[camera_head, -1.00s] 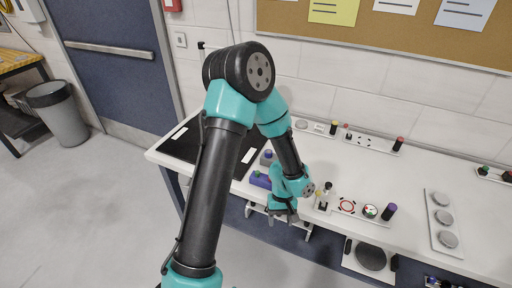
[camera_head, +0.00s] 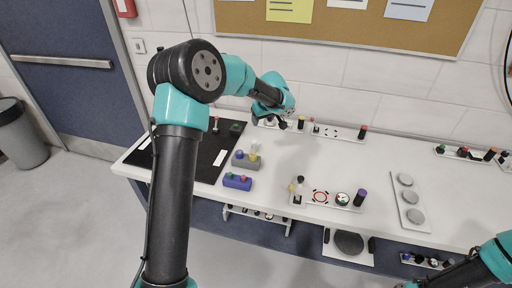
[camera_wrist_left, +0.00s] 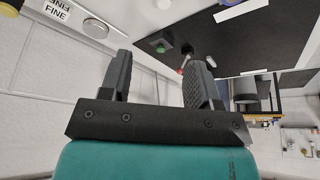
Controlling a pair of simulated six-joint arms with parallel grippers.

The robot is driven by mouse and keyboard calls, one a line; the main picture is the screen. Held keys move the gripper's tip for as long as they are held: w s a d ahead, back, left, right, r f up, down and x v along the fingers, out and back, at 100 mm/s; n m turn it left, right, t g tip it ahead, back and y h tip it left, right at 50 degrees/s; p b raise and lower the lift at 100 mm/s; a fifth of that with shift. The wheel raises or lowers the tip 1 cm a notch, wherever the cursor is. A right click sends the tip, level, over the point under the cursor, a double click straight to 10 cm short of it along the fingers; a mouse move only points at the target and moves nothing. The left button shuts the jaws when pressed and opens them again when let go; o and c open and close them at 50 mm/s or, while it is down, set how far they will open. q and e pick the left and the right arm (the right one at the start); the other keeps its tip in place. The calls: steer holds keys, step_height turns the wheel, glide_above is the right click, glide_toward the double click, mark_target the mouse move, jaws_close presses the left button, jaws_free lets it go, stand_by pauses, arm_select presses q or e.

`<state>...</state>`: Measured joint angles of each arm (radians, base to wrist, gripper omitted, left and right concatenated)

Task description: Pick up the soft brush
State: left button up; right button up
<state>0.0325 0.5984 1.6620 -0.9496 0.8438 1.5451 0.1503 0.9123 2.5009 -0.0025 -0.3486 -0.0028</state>
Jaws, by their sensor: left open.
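I cannot tell for sure which item is the soft brush. A small upright black-and-white item (camera_head: 299,187) stands at the left end of the front white strip, and a purple-topped cylinder (camera_head: 360,197) stands at its right end. My left gripper (camera_head: 279,122) is over the back of the bench, near the rear strip. In the left wrist view its two dark fingers (camera_wrist_left: 158,74) are apart with nothing between them. Part of my right arm shows at the lower right of the head view; its gripper is not visible.
The black mat (camera_head: 175,157) carries a slim red-topped item (camera_head: 215,123) and a green-button box (camera_head: 236,127). Grey (camera_head: 246,160) and blue (camera_head: 237,182) blocks stand beside it. A strip of grey discs (camera_head: 408,200) lies at right. The bench middle is clear.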

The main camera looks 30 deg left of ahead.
arm_select(q)
glide_toward(254, 141)
steer(key=x, duration=0.5)
steer(key=shift+w+d, duration=0.1)
steer(key=shift+w, duration=0.15)
stand_by(0.4)
steer(key=shift+s+x, duration=0.2)
steer(key=shift+x, duration=2.4)
steer(key=c, duration=1)
